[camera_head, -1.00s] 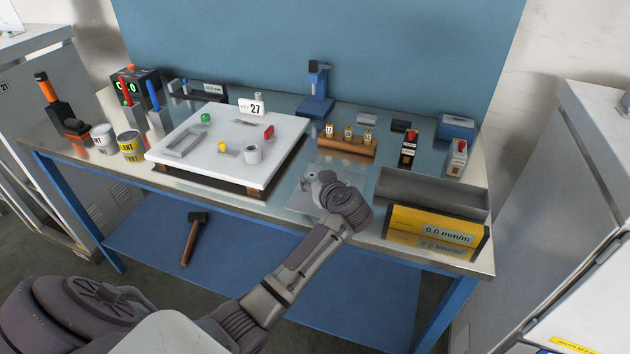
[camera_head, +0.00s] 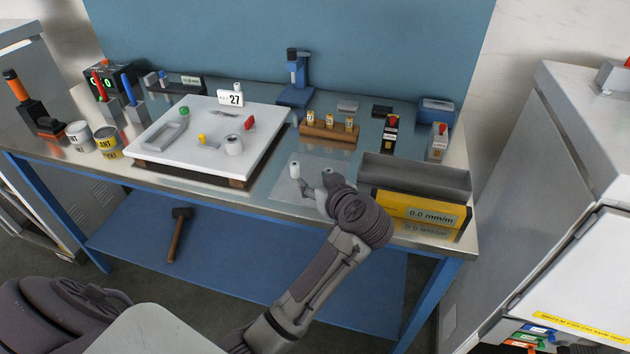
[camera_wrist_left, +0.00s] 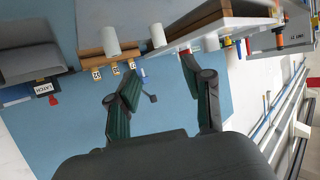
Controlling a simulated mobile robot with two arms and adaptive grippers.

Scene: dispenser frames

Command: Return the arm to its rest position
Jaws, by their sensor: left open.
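My left arm reaches in from the bottom of the head view, and its wrist hangs over the front edge of the workbench (camera_head: 255,197). My left gripper (camera_head: 316,186) is small and partly hidden by the wrist there. In the left wrist view the two dark green fingers (camera_wrist_left: 155,78) are spread apart with nothing between them. Two white cylinders stand near the gripper on a pale sheet: the left one (camera_head: 295,170) is in clear view, the right one (camera_head: 327,174) is partly covered. Both also show beyond the fingers in the left wrist view (camera_wrist_left: 110,42). My right gripper is out of view.
A white plate (camera_head: 190,158) with small parts lies left of the gripper. A wooden rack (camera_head: 328,133) is behind it. A grey bin (camera_head: 415,177) and a yellow level box (camera_head: 415,207) stand close on the right. A hammer (camera_head: 178,235) lies on the lower shelf.

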